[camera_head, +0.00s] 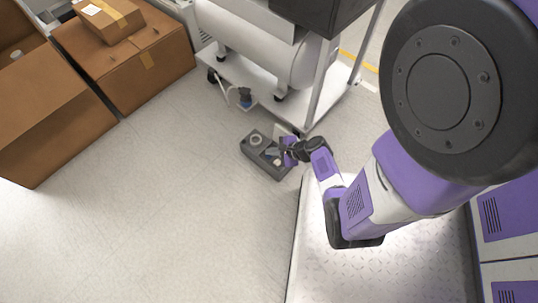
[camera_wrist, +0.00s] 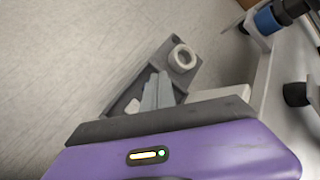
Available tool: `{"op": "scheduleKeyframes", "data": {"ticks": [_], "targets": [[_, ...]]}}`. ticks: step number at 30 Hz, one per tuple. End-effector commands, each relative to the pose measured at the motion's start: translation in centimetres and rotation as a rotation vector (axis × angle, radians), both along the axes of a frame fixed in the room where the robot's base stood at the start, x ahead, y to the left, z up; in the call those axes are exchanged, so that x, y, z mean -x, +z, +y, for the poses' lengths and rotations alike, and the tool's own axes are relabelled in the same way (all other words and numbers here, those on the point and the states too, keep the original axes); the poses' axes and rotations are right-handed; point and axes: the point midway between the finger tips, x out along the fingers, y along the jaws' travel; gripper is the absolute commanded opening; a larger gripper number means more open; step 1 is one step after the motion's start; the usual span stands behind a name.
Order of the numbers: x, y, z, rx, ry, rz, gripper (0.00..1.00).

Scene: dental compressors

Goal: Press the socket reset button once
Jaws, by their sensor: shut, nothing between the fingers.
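A dark grey floor box (camera_head: 250,146) lies beside the compressor cart, with a pale round socket ring (camera_head: 256,140) at its far left end. In the wrist view the box (camera_wrist: 194,75) and the ring (camera_wrist: 182,58) show beyond my fingers. My gripper (camera_head: 272,152) is over the right part of the box, pointing at it. In the wrist view its grey fingers (camera_wrist: 157,88) are together and empty. I cannot make out the reset button clearly; my fingers cover part of the box. Whether the fingertips touch the box I cannot tell.
A white wheeled cart (camera_head: 320,85) with a cylindrical tank (camera_head: 262,45) stands just behind the box. Cardboard boxes (camera_head: 125,60) stand at the left. The floor left of the box is clear.

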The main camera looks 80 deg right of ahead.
Motion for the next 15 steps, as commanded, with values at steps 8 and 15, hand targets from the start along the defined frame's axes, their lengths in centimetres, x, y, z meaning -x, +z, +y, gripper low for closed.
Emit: {"op": "scheduleKeyframes", "data": {"ticks": [8,15], "targets": [[-0.02,-0.64,0.0,0.0,0.0,0.0,0.0],[0.0,-0.84,-0.02,0.0,0.0,0.0,0.0]]}}
